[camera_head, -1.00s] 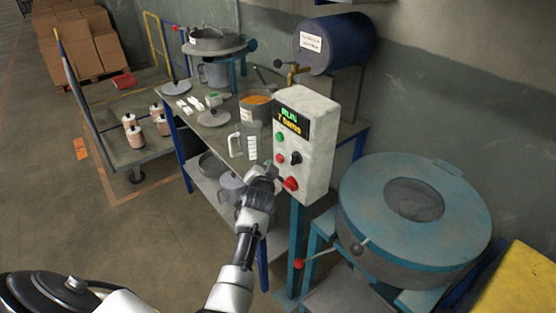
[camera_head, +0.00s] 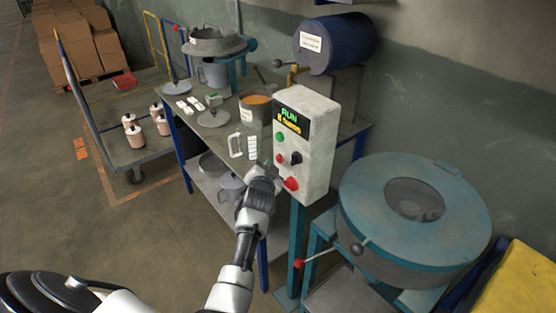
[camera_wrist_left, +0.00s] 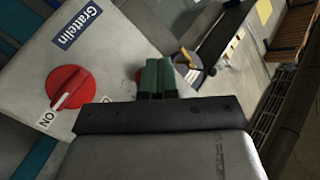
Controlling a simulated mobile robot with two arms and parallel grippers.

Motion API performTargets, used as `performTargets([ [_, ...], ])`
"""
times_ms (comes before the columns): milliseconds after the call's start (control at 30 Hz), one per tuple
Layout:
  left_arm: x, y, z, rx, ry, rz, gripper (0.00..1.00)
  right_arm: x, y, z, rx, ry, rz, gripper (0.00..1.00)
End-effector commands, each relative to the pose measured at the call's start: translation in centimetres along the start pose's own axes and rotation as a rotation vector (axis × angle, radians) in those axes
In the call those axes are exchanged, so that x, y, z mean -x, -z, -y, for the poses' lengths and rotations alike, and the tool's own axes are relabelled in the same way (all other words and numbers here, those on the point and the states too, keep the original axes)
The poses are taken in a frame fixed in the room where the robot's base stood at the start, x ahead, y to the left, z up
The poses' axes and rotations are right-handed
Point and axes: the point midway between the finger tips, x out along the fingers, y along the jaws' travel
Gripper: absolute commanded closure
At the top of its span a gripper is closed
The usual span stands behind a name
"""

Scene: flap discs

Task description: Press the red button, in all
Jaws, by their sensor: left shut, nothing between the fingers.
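A pale control box (camera_head: 318,150) stands on a teal post, with a lit display (camera_head: 289,121) reading RUN and a turn count. On its face are a green button (camera_head: 281,137), a small red button (camera_head: 280,158), a black knob (camera_head: 296,158) and a larger red knob (camera_head: 291,184). My left gripper (camera_head: 277,171) is shut and empty, its tips close to the box face just below the small red button. The red switch (camera_wrist_left: 70,88) shows beside an ON label.
A workbench (camera_head: 219,139) with a bucket (camera_head: 256,106) and small parts stands behind my gripper. A round teal-topped machine (camera_head: 360,205) is right of the box. A cart (camera_head: 105,148) is at left; open floor lies in front of it.

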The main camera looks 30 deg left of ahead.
Motion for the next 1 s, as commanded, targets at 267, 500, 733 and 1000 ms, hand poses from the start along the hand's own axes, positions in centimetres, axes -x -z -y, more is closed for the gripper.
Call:
performTargets([
  [267, -0.10, 0.04, -0.10, 0.000, 0.000, 0.000, 1.00, -0.13, -0.01, 0.01, 0.000, 0.000, 0.000, 0.57],
  [500, -0.61, 0.41, -0.45, 0.000, 0.000, 0.000, 1.00, -0.58, -0.06, 0.01, 0.000, 0.000, 0.000, 0.57],
  [733, -0.59, 0.45, -0.43, 0.000, 0.000, 0.000, 1.00, -0.52, -0.06, 0.00, 0.000, 0.000, 0.000, 0.57],
  [1000, -0.70, 0.50, -0.53, 0.000, 0.000, 0.000, 1.00, -0.67, -0.09, -0.02, 0.000, 0.000, 0.000, 0.57],
])
